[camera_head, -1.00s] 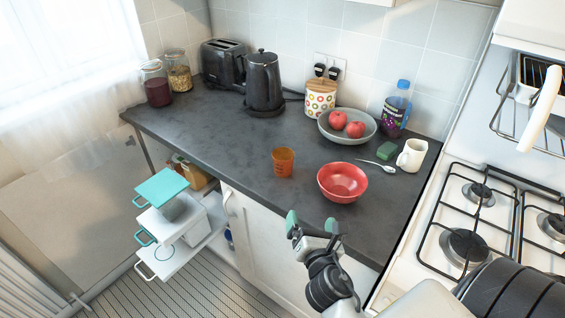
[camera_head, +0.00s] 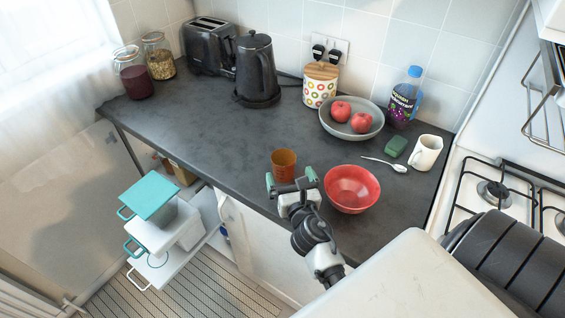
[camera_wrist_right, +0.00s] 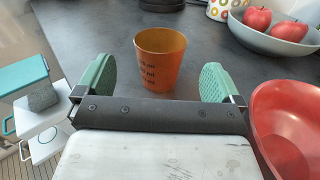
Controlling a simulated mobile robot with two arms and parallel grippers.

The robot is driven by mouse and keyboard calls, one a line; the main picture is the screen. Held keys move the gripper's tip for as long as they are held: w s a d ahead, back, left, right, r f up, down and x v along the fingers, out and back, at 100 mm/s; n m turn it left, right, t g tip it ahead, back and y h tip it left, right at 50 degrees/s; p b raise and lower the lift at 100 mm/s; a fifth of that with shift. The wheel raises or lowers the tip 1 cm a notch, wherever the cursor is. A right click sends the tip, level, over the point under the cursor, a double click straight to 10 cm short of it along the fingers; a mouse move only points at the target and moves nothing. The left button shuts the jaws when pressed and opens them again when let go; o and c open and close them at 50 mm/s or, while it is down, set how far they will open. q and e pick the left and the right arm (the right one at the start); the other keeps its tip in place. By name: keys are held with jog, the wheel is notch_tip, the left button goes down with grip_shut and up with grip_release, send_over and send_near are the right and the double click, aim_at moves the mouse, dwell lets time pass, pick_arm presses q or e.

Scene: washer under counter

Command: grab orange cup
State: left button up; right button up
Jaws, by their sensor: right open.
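The orange cup (camera_head: 284,163) stands upright on the dark counter, left of the red bowl. In the right wrist view the cup (camera_wrist_right: 160,62) stands ahead of the fingers and near the middle of the gap, with dark markings on its side. My right gripper (camera_head: 291,180) is open, with green finger pads spread apart. It is at the counter's front side, just short of the cup. In the wrist view the right gripper (camera_wrist_right: 158,82) has nothing held between its pads. My left gripper is not in view.
The red bowl (camera_head: 352,189) is close to the right of my right gripper. A grey bowl with apples (camera_head: 338,127), a spoon (camera_head: 384,163), a green sponge (camera_head: 396,146) and a white mug (camera_head: 425,153) are farther right. The counter (camera_head: 200,130) left of the cup is clear.

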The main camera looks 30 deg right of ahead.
aim_at(281, 152)
jog(key=shift+x, duration=0.8)
jog(key=p+x, duration=0.1)
jog(key=x, duration=0.3)
jog(key=shift+w+d+f, duration=0.1)
jog(key=shift+w+f, duration=0.05)
jog(key=shift+w, duration=0.05)
jog(key=shift+w+d+f, duration=0.1)
jog(key=shift+w+d, duration=0.05)
jog(key=shift+w, duration=0.3)
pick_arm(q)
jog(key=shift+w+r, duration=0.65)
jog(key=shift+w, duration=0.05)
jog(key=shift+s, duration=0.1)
pick_arm(e)
jog(key=shift+s, duration=0.1)
jog(key=shift+c, duration=1)
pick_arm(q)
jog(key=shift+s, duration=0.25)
pick_arm(e)
jog(key=c, duration=0.8)
